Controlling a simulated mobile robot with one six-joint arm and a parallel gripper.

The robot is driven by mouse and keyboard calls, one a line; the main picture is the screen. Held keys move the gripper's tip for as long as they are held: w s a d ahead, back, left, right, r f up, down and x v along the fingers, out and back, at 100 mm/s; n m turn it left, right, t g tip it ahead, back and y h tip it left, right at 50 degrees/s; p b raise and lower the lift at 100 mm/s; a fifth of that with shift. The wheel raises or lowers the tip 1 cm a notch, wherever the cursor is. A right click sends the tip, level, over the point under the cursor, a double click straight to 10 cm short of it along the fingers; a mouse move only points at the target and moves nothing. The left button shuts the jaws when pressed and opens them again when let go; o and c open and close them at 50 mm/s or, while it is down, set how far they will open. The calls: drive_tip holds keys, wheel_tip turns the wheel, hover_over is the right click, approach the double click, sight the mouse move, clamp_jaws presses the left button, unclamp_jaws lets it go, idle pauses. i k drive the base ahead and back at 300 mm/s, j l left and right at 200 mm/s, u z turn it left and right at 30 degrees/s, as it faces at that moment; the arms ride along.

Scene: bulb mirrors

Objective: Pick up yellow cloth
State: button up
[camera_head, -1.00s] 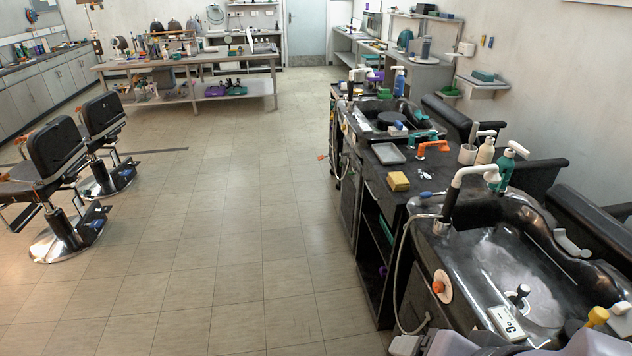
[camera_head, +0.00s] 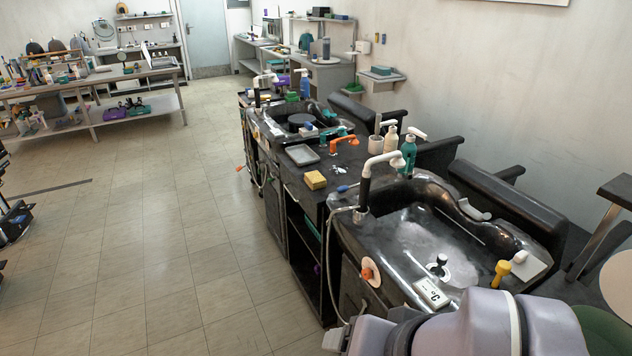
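A small yellow block-like item (camera_head: 315,180), which may be the folded yellow cloth, lies on the dark counter (camera_head: 328,197) between the two black wash basins. It sits just in front of a grey tray and left of a blue-handled tool. My arm shows as purple-grey links at the bottom right edge, well nearer to the camera than the yellow item. My gripper's fingers are not in the picture.
The near basin (camera_head: 437,232) has a white-headed tap (camera_head: 381,168) on its left rim. The tiled floor (camera_head: 165,240) left of the counter is open.

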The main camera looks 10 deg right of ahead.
sight(314, 179)
drive_tip(key=i+j+z, duration=0.3)
drive_tip(key=i+j, duration=0.5)
drive_tip(key=i, duration=0.4)
drive_tip(key=i+j+z, duration=0.3)
drive_tip(key=i+j, duration=0.8)
